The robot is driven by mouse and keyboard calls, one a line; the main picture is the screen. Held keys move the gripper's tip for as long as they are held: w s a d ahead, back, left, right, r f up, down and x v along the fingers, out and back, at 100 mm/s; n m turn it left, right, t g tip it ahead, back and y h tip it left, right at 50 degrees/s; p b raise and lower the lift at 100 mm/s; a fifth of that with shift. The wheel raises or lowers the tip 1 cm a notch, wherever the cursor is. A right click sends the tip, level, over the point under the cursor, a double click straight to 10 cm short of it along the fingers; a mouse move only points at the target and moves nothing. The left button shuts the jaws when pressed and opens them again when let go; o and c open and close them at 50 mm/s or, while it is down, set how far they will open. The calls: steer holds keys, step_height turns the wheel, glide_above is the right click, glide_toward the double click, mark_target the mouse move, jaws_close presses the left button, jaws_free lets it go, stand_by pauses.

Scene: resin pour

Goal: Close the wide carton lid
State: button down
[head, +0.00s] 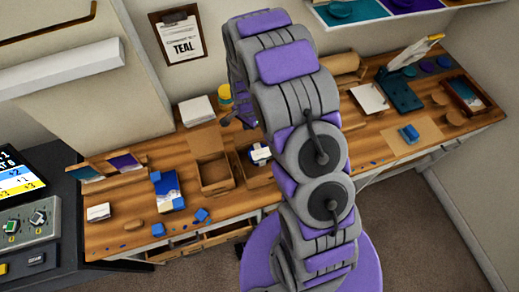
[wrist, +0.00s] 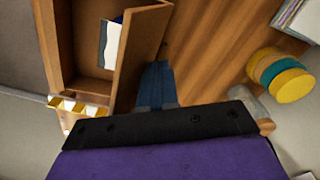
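Two open brown cartons stand side by side on the workbench in the head view. The left carton (head: 215,187) looks empty, with a flap (head: 206,142) raised at its back. The right carton (head: 243,172) holds a white and blue item (head: 260,154) and is partly hidden by my arm. I cannot tell for certain which is the wide one. In the wrist view an open carton (wrist: 84,55) holds a white and blue item (wrist: 110,42); a raised brown panel (wrist: 140,45) stands close beside my gripper (wrist: 155,82). Its blue fingers look close together, but their gap is unclear.
Yellow and teal round lids or jars (wrist: 285,78) lie to the right in the wrist view. A white stack (head: 196,110) and a yellow jar (head: 224,96) stand behind the cartons. A blue and white box (head: 167,190) and small blue blocks (head: 201,215) lie to the left.

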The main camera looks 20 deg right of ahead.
steer(key=shift+s, duration=0.65)
steer(key=shift+w, duration=0.1)
steer(key=shift+r, duration=0.25)
step_height(320, 180, up, 8)
steer(key=p, duration=0.2)
steer(key=shift+r, duration=0.25)
stand_by(0.7)
